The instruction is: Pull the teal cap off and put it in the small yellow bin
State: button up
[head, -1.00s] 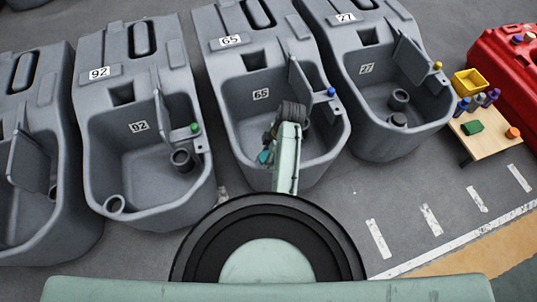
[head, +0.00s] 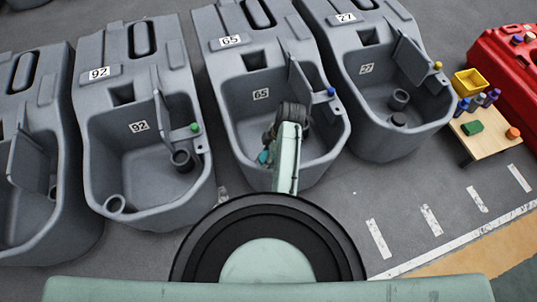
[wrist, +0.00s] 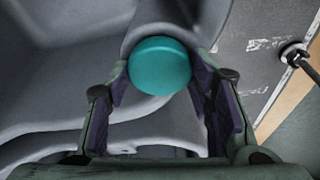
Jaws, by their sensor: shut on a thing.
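The teal cap (wrist: 160,66) is round and sits between the two fingers of my gripper (wrist: 160,85) in the wrist view. The fingers are shut on it from both sides. Just behind the cap is a grey rounded part of the tank; I cannot tell whether the cap is still seated on it. In the head view my gripper (head: 268,148) is inside the basin of tank 65 (head: 240,120), and a bit of the teal cap (head: 263,157) shows at its left. The small yellow bin (head: 470,82) stands at the far right on a wooden table.
Tank 92 (head: 150,150) and tank 27 (head: 385,90) flank tank 65. Its raised lid (head: 301,83) stands near the arm.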

jog(key=shift+r+p, duration=1.15)
dwell(0.8)
notch_tip(320, 180, up, 6)
jog(key=p, duration=0.5)
jog(key=shift+f, duration=0.1)
jog(key=shift+s, duration=0.1)
